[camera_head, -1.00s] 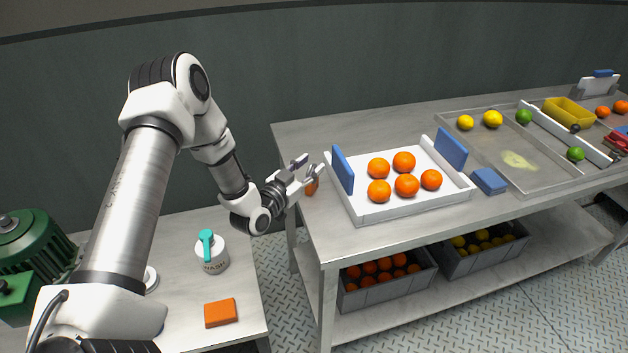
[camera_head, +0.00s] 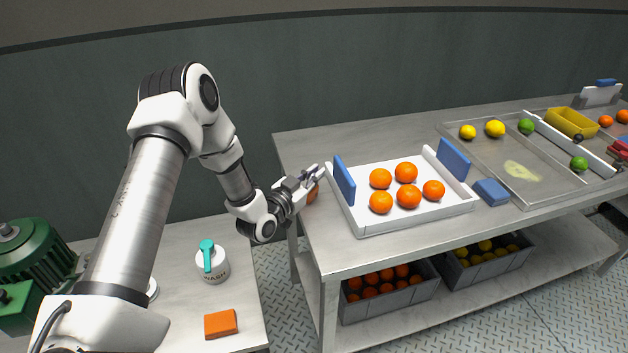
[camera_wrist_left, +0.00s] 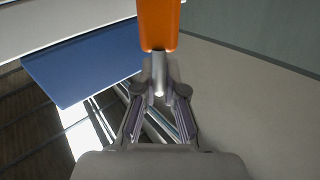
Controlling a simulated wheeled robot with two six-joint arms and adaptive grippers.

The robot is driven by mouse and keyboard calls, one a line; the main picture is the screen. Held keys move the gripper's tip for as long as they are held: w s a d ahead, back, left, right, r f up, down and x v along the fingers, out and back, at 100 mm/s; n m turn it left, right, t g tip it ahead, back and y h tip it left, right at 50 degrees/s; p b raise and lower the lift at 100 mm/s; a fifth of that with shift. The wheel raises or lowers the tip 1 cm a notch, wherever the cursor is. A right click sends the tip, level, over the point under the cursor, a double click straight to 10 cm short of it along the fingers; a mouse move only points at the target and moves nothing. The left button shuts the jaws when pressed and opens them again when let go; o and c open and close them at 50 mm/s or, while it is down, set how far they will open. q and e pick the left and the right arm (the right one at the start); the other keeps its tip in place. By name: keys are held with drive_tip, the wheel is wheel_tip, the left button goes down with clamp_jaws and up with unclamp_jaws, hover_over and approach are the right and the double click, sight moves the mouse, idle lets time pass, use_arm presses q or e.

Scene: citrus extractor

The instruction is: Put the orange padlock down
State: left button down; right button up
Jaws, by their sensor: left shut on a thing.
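My left gripper (camera_head: 316,174) is over the left end of the grey steel table, just left of the white tray. It is shut on the metal shackle of the orange padlock (camera_head: 313,194). In the left wrist view the padlock's orange body (camera_wrist_left: 158,25) extends beyond the fingertips (camera_wrist_left: 159,88), with the shackle between them. In the head view the padlock is partly hidden by the gripper and hangs low by the tabletop. I cannot tell whether it touches the table. My right gripper is not in view.
The white tray (camera_head: 415,222) with blue end panels (camera_head: 344,181) holds several oranges. A blue block (camera_head: 491,192) lies right of it. A lower bench at left bears a white tub (camera_head: 213,268) and an orange block (camera_head: 221,324). Tabletop in front of the tray is bare.

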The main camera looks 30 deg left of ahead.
use_arm(q)
drive_tip(key=shift+r, duration=0.45)
wheel_tip(320, 180, up, 2)
drive_tip(key=shift+r, duration=0.2)
drive_tip(key=s+d, duration=0.4)
drive_tip(key=s, duration=0.3)
drive_tip(key=s+d+r, duration=0.1)
drive_tip(key=s+d, duration=0.2)
drive_tip(key=s, duration=0.4)
drive_tip(key=shift+d+r+b, duration=0.15)
drive_tip(key=shift+d+b, duration=0.2)
